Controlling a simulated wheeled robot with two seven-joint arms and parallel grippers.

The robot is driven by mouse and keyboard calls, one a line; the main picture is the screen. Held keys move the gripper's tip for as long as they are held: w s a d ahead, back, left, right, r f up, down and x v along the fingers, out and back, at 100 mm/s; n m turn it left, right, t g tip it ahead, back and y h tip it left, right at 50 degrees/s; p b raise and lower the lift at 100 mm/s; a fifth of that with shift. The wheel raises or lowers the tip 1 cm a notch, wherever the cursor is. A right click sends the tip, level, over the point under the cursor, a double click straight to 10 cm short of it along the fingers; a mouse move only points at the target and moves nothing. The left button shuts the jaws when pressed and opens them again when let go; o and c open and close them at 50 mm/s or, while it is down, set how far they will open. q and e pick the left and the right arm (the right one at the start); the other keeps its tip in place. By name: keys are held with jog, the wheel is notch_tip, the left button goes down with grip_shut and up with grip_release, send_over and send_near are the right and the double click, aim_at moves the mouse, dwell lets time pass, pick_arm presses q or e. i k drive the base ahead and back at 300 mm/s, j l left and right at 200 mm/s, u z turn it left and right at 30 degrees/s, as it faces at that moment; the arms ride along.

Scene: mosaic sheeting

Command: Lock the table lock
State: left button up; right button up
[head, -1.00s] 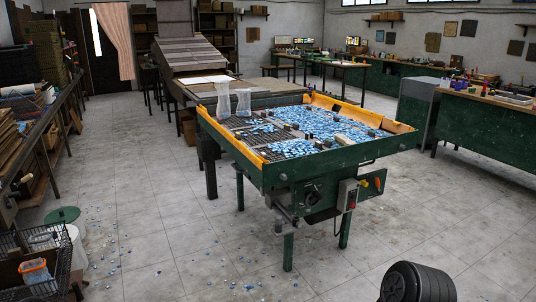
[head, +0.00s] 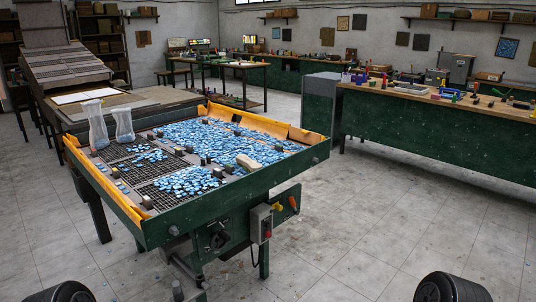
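The green mosaic table (head: 190,213) stands left of the middle in the head view, with blue tiles spread over its grid top and orange side rails. Neither gripper shows; only black rounded parts of my arms appear at the bottom edge.
Two clear bags (head: 95,124) stand on the table's far left corner. A green workbench with tools (head: 430,142) stands at the right, beside a grey cabinet (head: 320,105). The tiled floor (head: 390,230) right of the table is open. Small tiles lie scattered on the floor at left.

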aim_at(276, 205)
jog(key=i+l+z, duration=0.1)
jog(key=i+l, duration=0.45)
jog(key=i+l+z, duration=0.1)
jog(key=i+l, duration=0.4)
jog(key=i+l+z, duration=0.1)
jog(key=i+l, duration=0.35)
jog(key=i, duration=0.25)
jog(key=i+l+z, duration=0.1)
jog(key=i+l, duration=0.3)
jog(key=i, duration=0.2)
